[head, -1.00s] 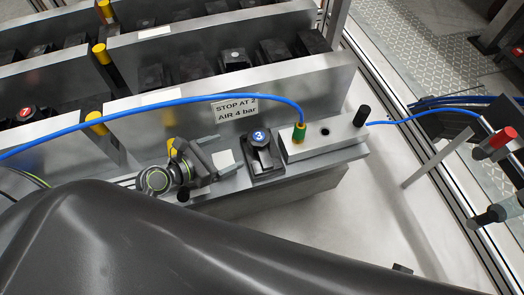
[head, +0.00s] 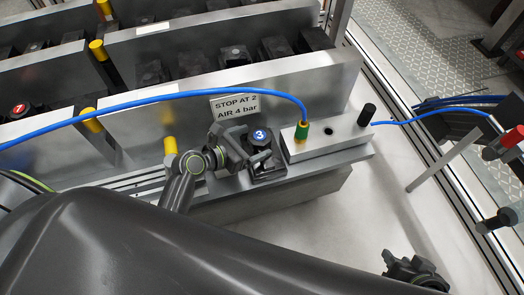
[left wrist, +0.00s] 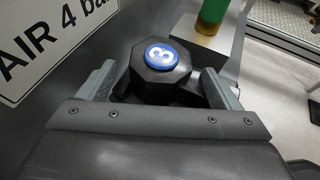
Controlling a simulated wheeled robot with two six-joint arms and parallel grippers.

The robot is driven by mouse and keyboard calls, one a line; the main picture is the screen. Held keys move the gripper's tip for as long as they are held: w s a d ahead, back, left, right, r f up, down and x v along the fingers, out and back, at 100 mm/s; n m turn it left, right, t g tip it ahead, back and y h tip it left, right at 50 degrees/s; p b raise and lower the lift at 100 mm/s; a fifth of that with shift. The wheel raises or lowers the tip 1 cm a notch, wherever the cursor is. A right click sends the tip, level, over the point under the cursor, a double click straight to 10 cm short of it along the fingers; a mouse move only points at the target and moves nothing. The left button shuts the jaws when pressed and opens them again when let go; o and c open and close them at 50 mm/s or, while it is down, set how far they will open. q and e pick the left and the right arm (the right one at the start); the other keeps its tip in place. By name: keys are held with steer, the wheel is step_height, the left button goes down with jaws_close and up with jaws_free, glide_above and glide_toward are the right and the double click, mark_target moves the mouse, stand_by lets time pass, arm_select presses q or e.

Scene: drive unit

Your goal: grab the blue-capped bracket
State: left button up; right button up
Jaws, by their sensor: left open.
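The blue-capped bracket (head: 264,158) is a black block with a blue cap marked 3. It stands on the grey ledge, just left of the block with the green fitting. In the left wrist view the bracket (left wrist: 160,72) sits between the two grey fingers of my left gripper (left wrist: 163,88). The fingers are apart, one on each side; I cannot tell whether they touch it. In the head view my left gripper (head: 244,143) reaches it from the left. My right gripper (head: 415,272) is at the lower right, away from the bracket; its jaws are unclear.
A blue hose (head: 200,96) arches over the ledge to the green fitting (head: 301,132). A black pin (head: 366,114) stands on the same metal block (head: 325,138). A sign plate (head: 234,106) is on the wall behind. A red-capped bracket (head: 20,110) is far left.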

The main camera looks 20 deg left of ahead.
arm_select(q)
jaws_close()
steer(key=shift+w+r, duration=0.1)
steer(key=shift+r, duration=0.1)
stand_by(0.6)
